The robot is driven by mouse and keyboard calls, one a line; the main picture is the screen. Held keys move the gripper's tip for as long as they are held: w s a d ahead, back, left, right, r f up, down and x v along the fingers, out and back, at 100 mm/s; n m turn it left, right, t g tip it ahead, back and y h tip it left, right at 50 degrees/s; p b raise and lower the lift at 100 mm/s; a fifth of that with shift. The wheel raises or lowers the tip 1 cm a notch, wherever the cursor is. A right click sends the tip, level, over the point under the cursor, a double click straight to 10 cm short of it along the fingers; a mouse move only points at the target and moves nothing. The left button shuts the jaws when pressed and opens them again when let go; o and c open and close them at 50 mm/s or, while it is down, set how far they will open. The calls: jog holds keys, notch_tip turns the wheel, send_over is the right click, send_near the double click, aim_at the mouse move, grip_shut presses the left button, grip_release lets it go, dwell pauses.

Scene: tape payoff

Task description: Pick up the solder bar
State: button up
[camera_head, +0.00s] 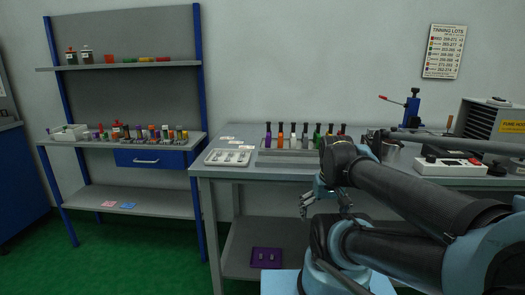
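I cannot single out the solder bar for certain. My gripper (343,207) hangs in front of the bench, below the top's front edge and right of the tray. It is apart from the tray and the mat. Its fingers are small and dark, and I cannot tell how far they are apart. My arm hides part of the bench's right side.
A row of bottles with coloured bodies (280,138) stands in a holder on the workbench (215,170). A white control box (450,167) and a grey vented unit (490,122) stand at the right. A shelf rack (152,202) with a blue drawer stands left. Green floor is open between.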

jog(key=c, duration=0.4)
jog(key=w+a+r, duration=0.1)
jog(key=w+r, duration=0.1)
jog(key=w+a+r, duration=0.1)
jog(key=r, duration=0.2)
jog(key=w+a+r, duration=0.1)
jog(key=w+r, duration=0.1)
jog(key=r, duration=0.1)
jog(key=shift+w+a+r, duration=0.1)
jog(key=shift+w+a, duration=0.15)
jog(key=shift+w, duration=0.05)
jog(key=c, duration=1.2)
notch_tip(320, 180, up, 21)
jog(key=g, duration=0.2)
send_over(216, 160)
jog(key=shift+m, duration=0.3)
jog(key=f, duration=1.7)
jog(key=shift+s+f, duration=0.15)
jog(key=shift+s, duration=0.05)
